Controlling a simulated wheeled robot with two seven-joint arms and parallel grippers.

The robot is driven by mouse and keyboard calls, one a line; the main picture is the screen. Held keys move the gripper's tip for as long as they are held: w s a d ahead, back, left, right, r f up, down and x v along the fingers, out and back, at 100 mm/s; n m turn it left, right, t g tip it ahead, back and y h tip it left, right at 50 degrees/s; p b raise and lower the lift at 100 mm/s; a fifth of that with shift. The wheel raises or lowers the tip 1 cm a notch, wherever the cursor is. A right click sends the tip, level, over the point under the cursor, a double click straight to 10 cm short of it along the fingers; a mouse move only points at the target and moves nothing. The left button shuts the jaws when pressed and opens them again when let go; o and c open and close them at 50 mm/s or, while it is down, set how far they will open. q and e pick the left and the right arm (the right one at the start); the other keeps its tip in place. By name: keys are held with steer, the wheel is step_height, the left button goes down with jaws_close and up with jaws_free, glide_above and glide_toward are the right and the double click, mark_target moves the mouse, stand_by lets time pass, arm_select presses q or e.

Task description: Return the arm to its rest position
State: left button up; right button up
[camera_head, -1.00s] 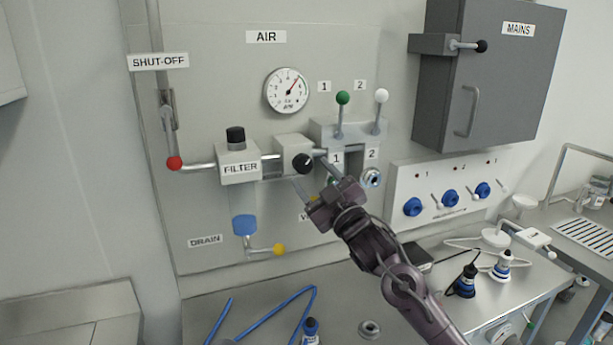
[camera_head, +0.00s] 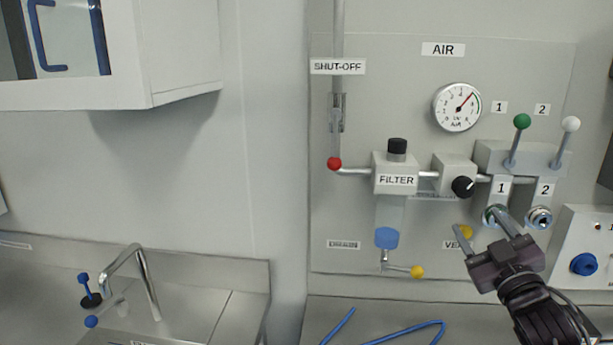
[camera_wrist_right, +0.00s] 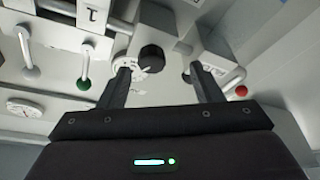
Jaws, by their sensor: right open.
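My right gripper (camera_head: 482,221) is open and empty, in front of the lower right of the AIR panel (camera_head: 340,210). Its fingers point up and left in the head view, below the black regulator knob (camera_head: 464,187). One fingertip overlaps the yellow vent knob (camera_head: 465,232) in the picture and the other outlet 1 (camera_head: 494,216); I cannot tell the gap. In the right wrist view, the gripper (camera_wrist_right: 160,70) has both fingers apart with nothing between them, and the black knob (camera_wrist_right: 151,58) shows beyond. My left gripper is not in view.
The panel carries a filter (camera_head: 394,170), a gauge (camera_head: 458,107), a red-ended shut-off lever (camera_head: 334,163) and green (camera_head: 521,121) and white (camera_head: 571,124) ball levers. A blue hose (camera_head: 405,334) lies on the bench below. A sink tap (camera_head: 145,275) stands left. The wall between is clear.

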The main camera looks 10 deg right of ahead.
steer(key=s+a+f+m+g, duration=0.1)
steer(key=s+a+f+g, duration=0.15)
steer(key=f, duration=0.45)
steer(key=s+a+f+m+g, duration=0.1)
steer(key=a+f+g, duration=0.2)
steer(key=f, duration=0.4)
steer(key=s+a+f+m+g, duration=0.1)
steer(key=s+a+f+g, duration=0.15)
steer(key=f, duration=0.45)
steer(key=s+a+f+g+y, duration=0.1)
steer(key=s+a+f+g, duration=0.45)
steer(key=s, duration=0.35)
steer(key=s+a+f+g, duration=0.4)
steer(key=s+a+f, duration=0.15)
steer(key=s, duration=0.25)
step_height(320, 180, down, 30)
steer(key=s+g, duration=0.2)
steer(key=s+d+f, duration=0.2)
steer(key=s+f, duration=0.7)
steer(key=s+d+f+b, duration=0.1)
steer(key=s+d+f, duration=0.1)
steer(key=s+f, duration=0.8)
steer(key=shift+s+f+g, duration=0.2)
steer(key=shift+g, duration=0.15)
